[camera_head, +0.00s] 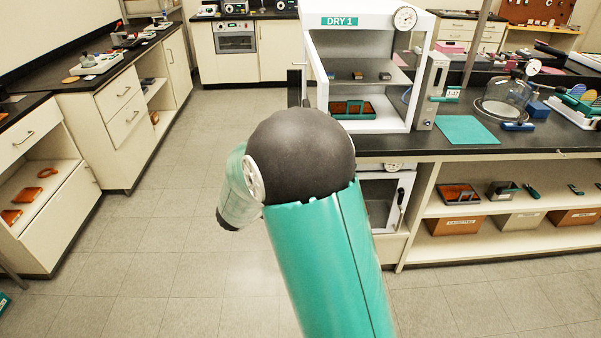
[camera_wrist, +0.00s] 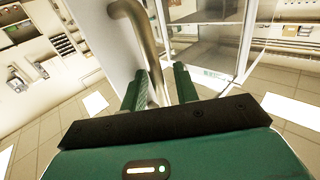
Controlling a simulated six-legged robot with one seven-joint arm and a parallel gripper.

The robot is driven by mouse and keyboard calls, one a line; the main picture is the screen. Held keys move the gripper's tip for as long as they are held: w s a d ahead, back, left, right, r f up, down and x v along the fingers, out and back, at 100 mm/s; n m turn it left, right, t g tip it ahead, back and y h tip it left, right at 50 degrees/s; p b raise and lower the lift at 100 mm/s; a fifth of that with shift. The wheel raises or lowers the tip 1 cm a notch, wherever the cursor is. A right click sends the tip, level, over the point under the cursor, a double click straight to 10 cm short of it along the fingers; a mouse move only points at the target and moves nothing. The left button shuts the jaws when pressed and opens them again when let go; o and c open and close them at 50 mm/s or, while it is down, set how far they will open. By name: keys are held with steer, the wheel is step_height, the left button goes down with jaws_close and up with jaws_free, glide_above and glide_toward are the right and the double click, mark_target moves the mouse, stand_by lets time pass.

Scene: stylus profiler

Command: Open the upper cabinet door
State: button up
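The upper cabinet (camera_head: 377,20), white and labelled DRY 1, stands on the dark counter; its shelf and interior show in the head view. In the wrist view a white door panel (camera_wrist: 96,28) carries a curved metal handle (camera_wrist: 138,24), with the cabinet interior to its right. The door seems swung out and nearly edge-on at the cabinet's left in the head view. My gripper (camera_wrist: 159,68) has its two green fingers on either side of the handle, with a gap showing at the right finger. My arm hides most of the gripper in the head view.
A lower cabinet (camera_head: 378,188) with a dark handle sits under the counter, partly behind my arm. A glass dome (camera_head: 508,98) and a teal mat (camera_head: 467,130) are on the counter (camera_head: 400,143) to the right. The tiled floor (camera_head: 150,240) at left is clear.

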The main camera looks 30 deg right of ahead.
steer(key=shift+a, duration=0.15)
steer(key=v, duration=1.3)
steer(key=shift+s+a, duration=0.15)
steer(key=shift+a, duration=0.1)
steer(key=shift+r, duration=0.1)
